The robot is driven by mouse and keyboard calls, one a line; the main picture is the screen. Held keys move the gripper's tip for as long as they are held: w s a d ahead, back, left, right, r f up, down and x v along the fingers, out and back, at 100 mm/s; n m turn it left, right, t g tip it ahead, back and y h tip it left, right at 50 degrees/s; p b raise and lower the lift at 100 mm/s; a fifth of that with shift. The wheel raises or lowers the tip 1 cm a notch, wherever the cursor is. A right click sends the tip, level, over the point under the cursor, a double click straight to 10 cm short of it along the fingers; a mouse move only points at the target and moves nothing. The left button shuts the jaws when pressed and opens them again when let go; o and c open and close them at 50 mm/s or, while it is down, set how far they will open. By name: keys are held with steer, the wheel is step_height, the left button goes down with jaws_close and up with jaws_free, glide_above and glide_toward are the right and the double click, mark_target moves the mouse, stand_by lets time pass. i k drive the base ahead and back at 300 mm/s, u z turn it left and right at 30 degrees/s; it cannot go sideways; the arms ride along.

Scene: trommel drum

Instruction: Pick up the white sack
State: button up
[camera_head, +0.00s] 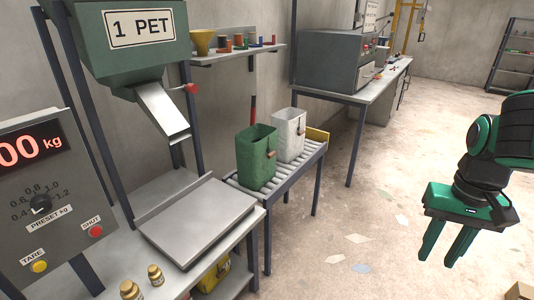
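The white sack (290,136) is an upright, open-topped sack with a small reddish-brown mark on its side. It stands on the roller conveyor (307,154), just behind and to the right of a green sack (257,160). My gripper (455,250) hangs at the right side of the view, pointing down. Its two green fingers are apart with nothing between them. It is over the floor, well to the right of the conveyor and clear of both sacks. The lower part of the white sack is partly hidden by the green sack.
A metal scale platform (205,222) stands on the bench at front left, under the green hopper (135,40) with its chute. Two brass weights (131,290) sit at the bench's front. A grey machine (338,62) stands on a table behind. Open floor (380,215) lies between conveyor and gripper.

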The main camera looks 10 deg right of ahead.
mark_target(289, 146)
steer(key=z, duration=0.75)
steer(key=i, duration=2.3)
steer(key=u, duration=1)
steer(key=i, duration=0.25)
steer(key=u, duration=0.05)
